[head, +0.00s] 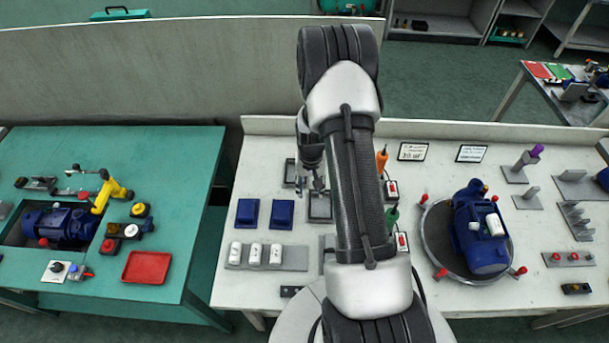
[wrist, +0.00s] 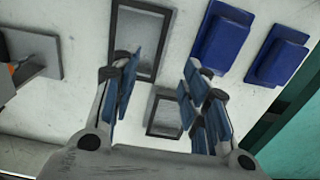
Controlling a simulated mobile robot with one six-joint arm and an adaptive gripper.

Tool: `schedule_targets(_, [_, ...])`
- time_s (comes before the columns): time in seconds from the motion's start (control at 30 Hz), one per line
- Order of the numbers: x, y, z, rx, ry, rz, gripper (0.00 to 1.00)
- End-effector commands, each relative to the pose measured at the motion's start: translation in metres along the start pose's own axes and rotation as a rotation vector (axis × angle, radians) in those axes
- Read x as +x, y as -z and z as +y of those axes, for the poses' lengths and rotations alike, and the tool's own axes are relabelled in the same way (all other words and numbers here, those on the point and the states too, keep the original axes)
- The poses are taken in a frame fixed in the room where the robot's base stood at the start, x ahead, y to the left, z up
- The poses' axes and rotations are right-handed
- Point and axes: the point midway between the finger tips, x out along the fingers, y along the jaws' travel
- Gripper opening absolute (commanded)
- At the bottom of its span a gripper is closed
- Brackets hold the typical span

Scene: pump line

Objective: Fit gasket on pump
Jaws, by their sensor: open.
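The blue pump (head: 478,232) sits on a round dark turntable on the right half of the pale bench. My gripper (head: 317,183) is above the bench's left half, partly hidden by my arm in the head view. In the wrist view my gripper (wrist: 163,95) is open, its blue-padded fingers apart with nothing held between them. Below it lie a larger dark-rimmed rectangular frame (wrist: 140,40) and a smaller one (wrist: 165,116), which also shows in the head view (head: 290,172). I cannot tell whether either is or holds the gasket.
Two blue blocks (head: 248,213) (head: 282,214) lie left of my gripper, with a rack of white pieces (head: 255,255) in front. Red clamps ring the turntable (head: 436,258). Pegged stands (head: 528,200) are at the right. A green table (head: 180,180) stands left across a gap.

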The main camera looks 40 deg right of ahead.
Motion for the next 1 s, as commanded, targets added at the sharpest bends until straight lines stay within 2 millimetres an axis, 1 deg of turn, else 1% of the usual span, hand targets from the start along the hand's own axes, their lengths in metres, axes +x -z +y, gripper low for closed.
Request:
schedule_targets(0.37, [0.016,-0.001,0.001,0.004,-0.001,-0.003,0.42])
schedule_targets(0.93, [0.056,-0.001,0.001,0.003,-0.001,-0.003,0.42])
schedule_targets(1.0, [0.054,-0.001,0.001,0.003,0.000,-0.003,0.42])
